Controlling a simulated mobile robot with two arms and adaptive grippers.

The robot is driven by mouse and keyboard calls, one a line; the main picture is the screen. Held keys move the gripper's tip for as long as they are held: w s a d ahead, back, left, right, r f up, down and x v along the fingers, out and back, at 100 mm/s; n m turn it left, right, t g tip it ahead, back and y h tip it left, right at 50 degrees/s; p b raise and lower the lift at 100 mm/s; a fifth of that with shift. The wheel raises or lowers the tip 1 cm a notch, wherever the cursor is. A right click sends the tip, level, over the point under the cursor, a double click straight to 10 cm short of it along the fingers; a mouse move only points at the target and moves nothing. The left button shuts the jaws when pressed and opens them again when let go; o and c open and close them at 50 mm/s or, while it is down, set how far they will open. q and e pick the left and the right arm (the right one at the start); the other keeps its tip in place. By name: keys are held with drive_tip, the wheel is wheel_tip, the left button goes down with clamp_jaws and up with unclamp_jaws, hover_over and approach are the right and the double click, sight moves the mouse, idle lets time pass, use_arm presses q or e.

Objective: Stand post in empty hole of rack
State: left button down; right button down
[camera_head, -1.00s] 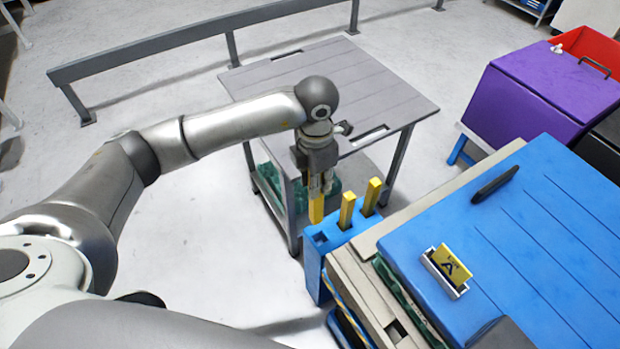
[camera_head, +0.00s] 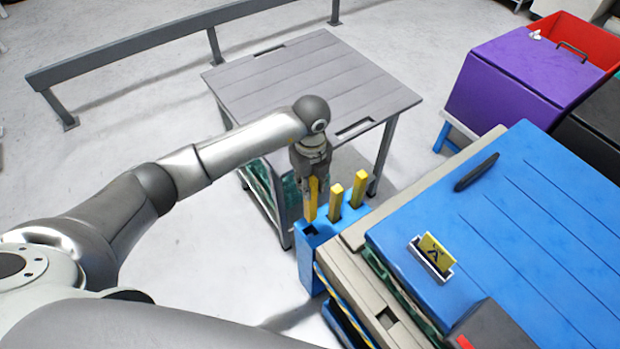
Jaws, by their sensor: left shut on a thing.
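My left gripper (camera_head: 313,184) is shut on a yellow post (camera_head: 311,203), held roughly upright at the rack. The blue rack (camera_head: 309,265) stands at the near left side of the blue-topped bench. Two other yellow posts, a middle one (camera_head: 336,203) and a right one (camera_head: 357,190), stand upright in it. A dark empty hole (camera_head: 309,230) shows in the rack's top at its near left end. The held post's lower end appears just above or behind this hole; I cannot tell the exact gap. My right gripper is out of view.
A grey slatted table (camera_head: 310,80) stands behind the rack. The blue bench top (camera_head: 500,220) carries a black handle-like bar (camera_head: 477,172) and a yellow card in a holder (camera_head: 432,262). A purple bin (camera_head: 515,80) stands at the upper right. Floor left of the rack is clear.

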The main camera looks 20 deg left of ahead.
use_arm(q)
drive_tip(key=b, duration=0.6)
hover_over(311, 213)
drive_tip(key=w, duration=0.2)
drive_tip(key=shift+f, duration=3.45)
drive_tip(key=shift+s+a+p, duration=0.2)
drive_tip(key=shift+a+p, duration=0.1)
drive_tip(key=shift+f+b, duration=0.7)
drive_tip(key=shift+f, duration=0.35)
drive_tip(key=shift+f+b, duration=2)
drive_tip(key=shift+f, duration=0.85)
drive_tip(key=c, duration=1.1)
unclamp_jaws()
